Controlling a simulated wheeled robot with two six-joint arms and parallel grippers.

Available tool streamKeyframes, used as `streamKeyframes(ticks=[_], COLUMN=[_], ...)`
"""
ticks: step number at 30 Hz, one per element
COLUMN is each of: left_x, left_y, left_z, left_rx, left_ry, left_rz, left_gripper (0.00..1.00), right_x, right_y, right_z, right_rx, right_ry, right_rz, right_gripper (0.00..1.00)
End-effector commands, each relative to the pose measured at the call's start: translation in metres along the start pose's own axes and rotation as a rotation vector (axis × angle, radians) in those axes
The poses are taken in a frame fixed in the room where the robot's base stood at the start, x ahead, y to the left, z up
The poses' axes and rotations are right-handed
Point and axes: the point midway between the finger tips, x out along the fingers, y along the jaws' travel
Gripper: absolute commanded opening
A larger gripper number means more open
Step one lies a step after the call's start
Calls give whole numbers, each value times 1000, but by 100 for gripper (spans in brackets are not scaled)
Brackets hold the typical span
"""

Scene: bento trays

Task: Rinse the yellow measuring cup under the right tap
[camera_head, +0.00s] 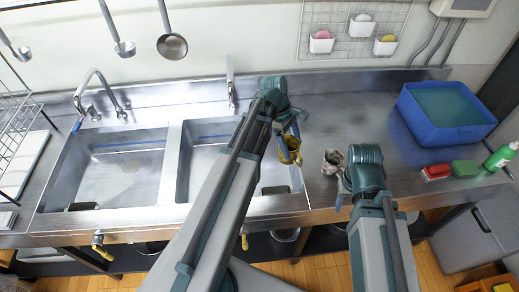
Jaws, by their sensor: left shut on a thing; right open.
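The yellow measuring cup (291,157) is in my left gripper (289,139), which is shut on it. The cup is over the right edge of the right basin, and the gripper partly covers it. The right tap (230,84) rises behind the right basin (205,158), to the left of the cup and apart from it. My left arm crosses in front of the right basin and hides part of it. My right gripper (335,178) is open over the counter, to the right of the cup.
The left basin (120,168) has its own tap (95,88). On the counter (340,115) to the right are a blue tub (415,116), a red sponge (436,172), a green sponge (464,167) and a green bottle (500,157). Ladles (172,46) hang at the back.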

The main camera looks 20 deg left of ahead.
Motion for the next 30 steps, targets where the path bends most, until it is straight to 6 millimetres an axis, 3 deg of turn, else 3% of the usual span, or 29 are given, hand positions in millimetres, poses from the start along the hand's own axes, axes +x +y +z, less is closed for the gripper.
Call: streamKeyframes(ticks=[6,11,23,30], left_x=[-3,-13,-18,-21], left_y=[-35,-48,-45,-38], left_z=[-43,-69,-86,-107], left_rx=[43,84,97,97], left_ry=[252,406,455,454], left_rz=[76,114,125,124], left_gripper=[33,33,33,33], right_x=[1,1,3,8], right_y=[0,0,0,-1], right_z=[0,0,0,0], right_rx=[0,0,0,0], right_ry=[0,0,0,0], right_rz=[0,0,0,0], right_gripper=[50,50,50,50])
